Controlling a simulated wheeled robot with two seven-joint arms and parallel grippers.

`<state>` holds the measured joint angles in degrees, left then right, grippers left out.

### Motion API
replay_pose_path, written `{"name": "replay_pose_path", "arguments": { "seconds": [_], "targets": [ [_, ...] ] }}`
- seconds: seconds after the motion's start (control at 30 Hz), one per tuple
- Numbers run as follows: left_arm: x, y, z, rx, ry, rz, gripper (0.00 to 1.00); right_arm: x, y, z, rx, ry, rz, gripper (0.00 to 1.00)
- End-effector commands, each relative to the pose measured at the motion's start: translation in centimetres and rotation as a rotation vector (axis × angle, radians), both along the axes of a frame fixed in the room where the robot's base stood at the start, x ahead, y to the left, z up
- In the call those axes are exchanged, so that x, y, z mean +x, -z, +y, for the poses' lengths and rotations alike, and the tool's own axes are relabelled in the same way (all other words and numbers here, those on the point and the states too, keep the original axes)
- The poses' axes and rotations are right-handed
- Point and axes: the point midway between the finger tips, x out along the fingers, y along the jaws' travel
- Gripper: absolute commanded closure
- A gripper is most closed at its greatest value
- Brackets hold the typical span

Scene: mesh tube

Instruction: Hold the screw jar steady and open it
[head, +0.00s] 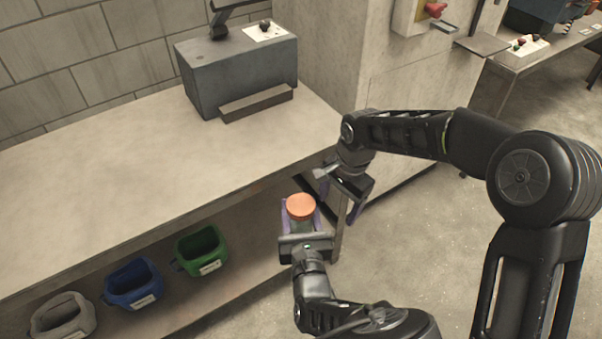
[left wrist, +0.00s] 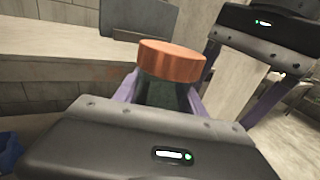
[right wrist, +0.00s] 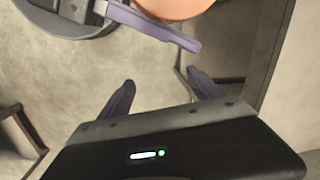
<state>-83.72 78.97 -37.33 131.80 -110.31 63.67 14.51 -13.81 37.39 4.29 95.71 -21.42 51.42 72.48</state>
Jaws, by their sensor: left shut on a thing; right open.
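The screw jar has an orange lid (head: 300,206) and a dark, greenish body (left wrist: 168,95). My left gripper (head: 299,222) is shut on the jar's body, with a purple finger on each side, and holds it upright in front of the bench edge. The lid (left wrist: 172,60) stands clear above the fingers in the left wrist view. My right gripper (head: 348,200) is open and empty, just to the right of the jar in the head view. In the right wrist view its two purple fingers (right wrist: 160,95) are apart, and part of the orange lid (right wrist: 172,8) shows beyond them at the top.
A bench (head: 150,150) runs along the wall, with a grey machine box (head: 240,72) on it. Green (head: 201,252), blue (head: 133,285) and grey (head: 63,318) bins stand on the lower shelf. A pillar with a red switch (head: 435,9) is behind my right arm.

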Motion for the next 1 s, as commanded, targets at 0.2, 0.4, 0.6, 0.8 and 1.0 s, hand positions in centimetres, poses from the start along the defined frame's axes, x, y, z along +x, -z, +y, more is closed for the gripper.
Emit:
{"name": "replay_pose_path", "arguments": {
  "seconds": [0.2, 0.4, 0.6, 0.8, 1.0],
  "targets": [
    [0.0, 0.0, 0.0, 0.000, 0.000, 0.000, 1.00, -2.2, -9.7, 5.5, -0.055, 0.114, 0.021, 0.26],
    [0.0, 0.0, 0.0, 0.000, 0.000, -0.001, 1.00, -4.8, -14.5, 7.9, -0.090, 0.178, 0.036, 0.26],
    [0.0, 0.0, 0.0, 0.000, 0.000, 0.000, 1.00, -5.6, -15.9, 8.5, -0.101, 0.198, 0.041, 0.26],
    [0.0, 0.0, 0.0, 0.000, 0.000, -0.001, 1.00, -5.7, -15.9, 8.5, -0.101, 0.198, 0.041, 0.26],
    [0.0, 0.0, 0.0, 0.000, 0.000, -0.001, 1.00, -5.6, -15.4, 8.4, -0.102, 0.198, 0.043, 0.26]
  ]
}}
